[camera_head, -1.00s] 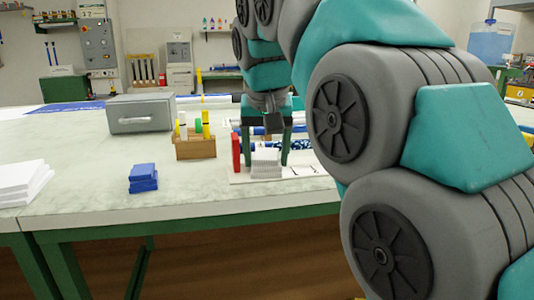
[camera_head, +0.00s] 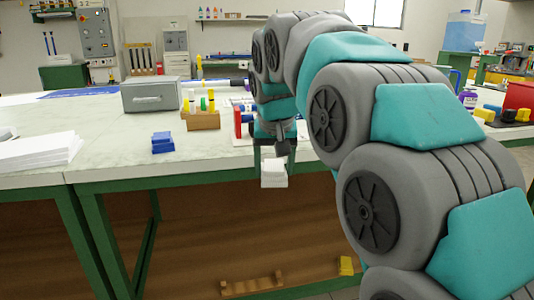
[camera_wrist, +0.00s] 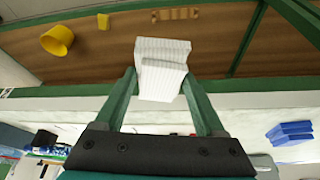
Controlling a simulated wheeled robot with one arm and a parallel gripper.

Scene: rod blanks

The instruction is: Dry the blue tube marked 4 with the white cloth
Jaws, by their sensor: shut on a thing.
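My gripper (camera_head: 274,167) is shut on the folded white cloth (camera_head: 274,178), held in front of the bench's front edge. In the wrist view my gripper (camera_wrist: 160,80) has the ribbed white cloth (camera_wrist: 163,50) between its two green fingers. I cannot make out a tube marked 4. My arm covers much of the bench around the red upright piece (camera_head: 238,121), where only a bit of blue shows beside it.
A wooden rack (camera_head: 203,121) with coloured pieces, a grey box (camera_head: 151,95), blue blocks (camera_head: 163,143) and a white stack (camera_head: 40,152) stand on the bench. Below are a wooden piece (camera_head: 252,285) and a yellow piece (camera_head: 346,265). The air before the bench is free.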

